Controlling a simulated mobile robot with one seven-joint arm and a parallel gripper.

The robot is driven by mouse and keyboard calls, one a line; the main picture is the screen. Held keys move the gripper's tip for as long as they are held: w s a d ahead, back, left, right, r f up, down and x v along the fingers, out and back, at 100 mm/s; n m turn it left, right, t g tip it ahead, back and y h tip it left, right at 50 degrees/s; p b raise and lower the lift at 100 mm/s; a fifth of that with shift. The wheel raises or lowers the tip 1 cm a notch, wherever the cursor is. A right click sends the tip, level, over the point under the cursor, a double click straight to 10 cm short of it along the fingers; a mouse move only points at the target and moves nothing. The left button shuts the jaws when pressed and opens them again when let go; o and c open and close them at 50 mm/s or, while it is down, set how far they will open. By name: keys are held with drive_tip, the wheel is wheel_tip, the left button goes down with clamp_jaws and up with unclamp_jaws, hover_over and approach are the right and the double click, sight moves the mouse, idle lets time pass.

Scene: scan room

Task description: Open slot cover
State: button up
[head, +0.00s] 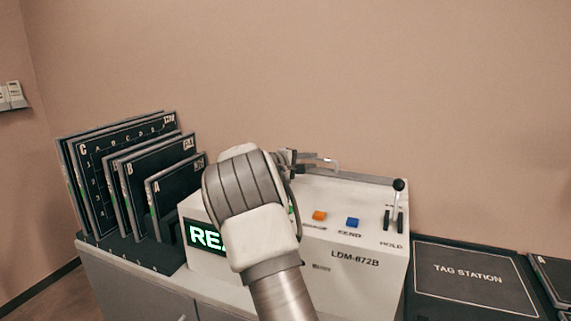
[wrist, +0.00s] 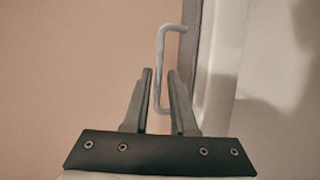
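A grey U-shaped handle (wrist: 162,45) shows in the wrist view, joined at its top to a dark strip (wrist: 191,45) along a pale panel (wrist: 222,60). I take this to be the slot cover's handle; the cover itself is hard to make out. My gripper (wrist: 161,73) is open, with the handle's bar seen between its two fingers. I cannot tell whether either finger touches it. In the head view my gripper (head: 315,160) is at the top rear of the white LDM-872B machine (head: 345,262), partly hidden by my arm.
The machine has an orange button (head: 319,216), a blue button (head: 352,222), a black-knobbed lever (head: 398,186) and a green-lit display (head: 206,236). Dark lettered panels (head: 165,165) stand in a rack at left. A tag station mat (head: 470,275) lies at right. A wall is behind.

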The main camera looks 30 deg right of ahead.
drive_tip(key=p+v, duration=0.1)
drive_tip(key=v, duration=1.3)
drive_tip(key=shift+d, duration=0.1)
